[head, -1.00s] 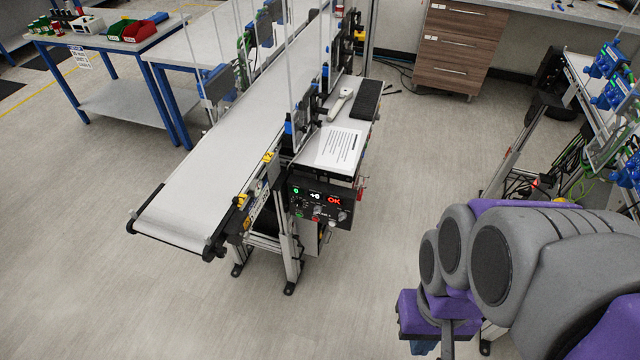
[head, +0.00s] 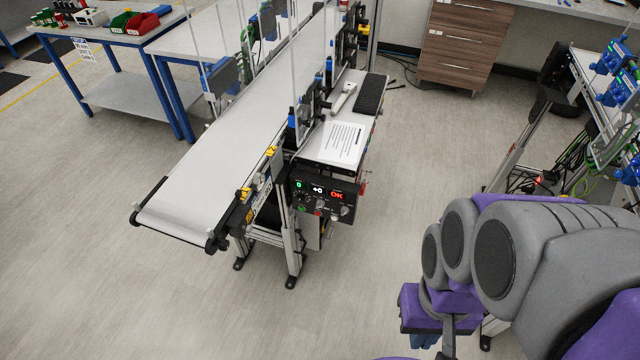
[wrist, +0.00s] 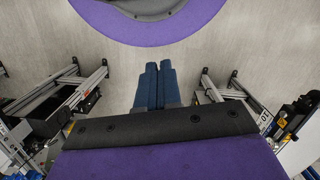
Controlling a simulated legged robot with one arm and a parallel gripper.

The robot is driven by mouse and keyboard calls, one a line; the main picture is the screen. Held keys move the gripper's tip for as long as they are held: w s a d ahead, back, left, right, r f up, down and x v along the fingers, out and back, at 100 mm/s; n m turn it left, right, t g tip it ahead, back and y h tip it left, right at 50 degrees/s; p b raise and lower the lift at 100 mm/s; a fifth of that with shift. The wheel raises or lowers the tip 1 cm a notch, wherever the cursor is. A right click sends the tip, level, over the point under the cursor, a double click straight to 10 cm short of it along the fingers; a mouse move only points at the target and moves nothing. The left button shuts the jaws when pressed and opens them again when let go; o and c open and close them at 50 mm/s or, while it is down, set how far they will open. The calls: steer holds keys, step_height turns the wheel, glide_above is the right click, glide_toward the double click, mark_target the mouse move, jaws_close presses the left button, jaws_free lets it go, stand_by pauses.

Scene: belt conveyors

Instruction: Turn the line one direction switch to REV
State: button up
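The conveyor control panel (head: 322,197) is a black box on the near right end of the belt conveyor (head: 225,165). My gripper (wrist: 156,86) shows in the wrist view as two blue fingers side by side, shut and empty, pointing at bare floor. In the head view, its blue end (head: 424,341) is partly hidden under my arm, well right of and apart from the panel.
A paper sheet (head: 343,143) and a white handheld device (head: 344,98) lie on the shelf above the panel. Another line (head: 600,110) with blue devices stands at the right. A drawer cabinet (head: 464,45) is at the back. Floor (head: 375,230) between panel and arm is clear.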

steer(key=shift+o, duration=0.6)
steer(key=shift+w+a+f, duration=0.1)
steer(key=shift+w, duration=0.25)
steer(key=o, duration=0.8)
steer(key=w+a+f+t, duration=0.2)
steer(key=w+a+f, duration=0.1)
steer(key=w, duration=0.8)
steer(key=w+a+f+m+t+y+b, duration=0.1)
steer(key=w+a+f, duration=0.3)
steer(key=w, duration=0.8)
steer(key=shift+w+a+t, duration=0.2)
steer(key=shift+a+t, duration=0.5)
steer(key=shift+a, duration=0.2)
steer(key=w+a+f+m+t+h+b, duration=0.1)
steer(key=w+a+f+t, duration=0.4)
steer(key=w+f, duration=0.45)
steer(key=w+a+f+m+t+h+b, duration=0.1)
steer(key=w+a+f+m+t, duration=0.15)
steer(key=w+a+f, duration=0.6)
steer(key=t+h, duration=0.3)
steer(key=t, duration=0.2)
glide_toward(319, 207)
steer(key=a+r, duration=0.2)
steer(key=s+f+n+t+b, duration=0.15)
steer(key=s+f, duration=0.25)
steer(key=s, duration=0.4)
steer(key=shift+t+h, duration=0.3)
steer(key=shift+t, duration=0.1)
steer(key=shift+b+x, duration=2.8)
steer(key=shift+x, duration=5.9)
